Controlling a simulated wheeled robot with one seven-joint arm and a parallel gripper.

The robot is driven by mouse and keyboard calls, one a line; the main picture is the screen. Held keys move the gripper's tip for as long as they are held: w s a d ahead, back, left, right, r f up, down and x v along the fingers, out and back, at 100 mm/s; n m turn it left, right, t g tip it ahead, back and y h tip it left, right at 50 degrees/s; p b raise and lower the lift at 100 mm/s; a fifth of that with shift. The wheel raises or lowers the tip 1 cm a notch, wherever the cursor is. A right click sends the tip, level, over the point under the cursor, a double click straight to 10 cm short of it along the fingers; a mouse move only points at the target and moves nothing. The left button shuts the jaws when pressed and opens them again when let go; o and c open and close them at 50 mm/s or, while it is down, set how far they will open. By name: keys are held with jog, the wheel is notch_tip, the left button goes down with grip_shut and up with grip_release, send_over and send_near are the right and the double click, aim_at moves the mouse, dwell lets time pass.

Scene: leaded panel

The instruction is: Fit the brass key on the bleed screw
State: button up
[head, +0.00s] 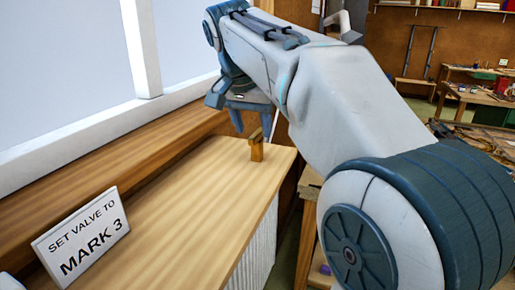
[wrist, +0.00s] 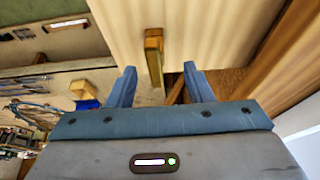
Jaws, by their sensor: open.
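A small golden-brown upright piece, which looks like the brass key in or on a small block (head: 257,150), stands at the far right corner of the wooden shelf top (head: 190,185). In the wrist view the same piece (wrist: 154,45) lies ahead of and roughly between the fingertips. My gripper (head: 252,125) is open above and close to it, fingers pointing down; it also shows in the wrist view (wrist: 160,69) with nothing held. I cannot tell whether the fingers touch the piece. I cannot make out the bleed screw in either view.
A card (head: 80,236) reading "SET VALVE TO MARK 3" stands on the shelf's near left. A white ribbed radiator (head: 260,245) sits below the shelf's front edge. A window frame (head: 140,50) rises behind. Cluttered workbenches (head: 485,95) stand at the right. The shelf's middle is clear.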

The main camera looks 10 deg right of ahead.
aim_at(256, 132)
jog(key=x, duration=0.3)
jog(key=shift+s+d+f, duration=0.25)
jog(key=shift+s, duration=0.05)
jog(key=shift+w+d+f, duration=0.1)
jog(key=shift+w+f, duration=0.15)
jog(key=shift+f, duration=0.3)
grip_shut()
jog(key=shift+r, duration=0.15)
jog(key=shift+r, duration=0.5)
jog(key=r, duration=0.3)
jog(key=shift+w+d+r, duration=0.1)
jog(key=shift+d+r, duration=0.1)
jog(key=shift+d, duration=0.2)
jog(key=w+d+r+p, duration=0.1)
jog(key=d+r, duration=0.5)
jog(key=d, duration=0.4)
jog(key=shift+w+d+r, duration=0.15)
jog(key=shift+d+r, duration=0.05)
jog(key=shift+d, duration=0.15)
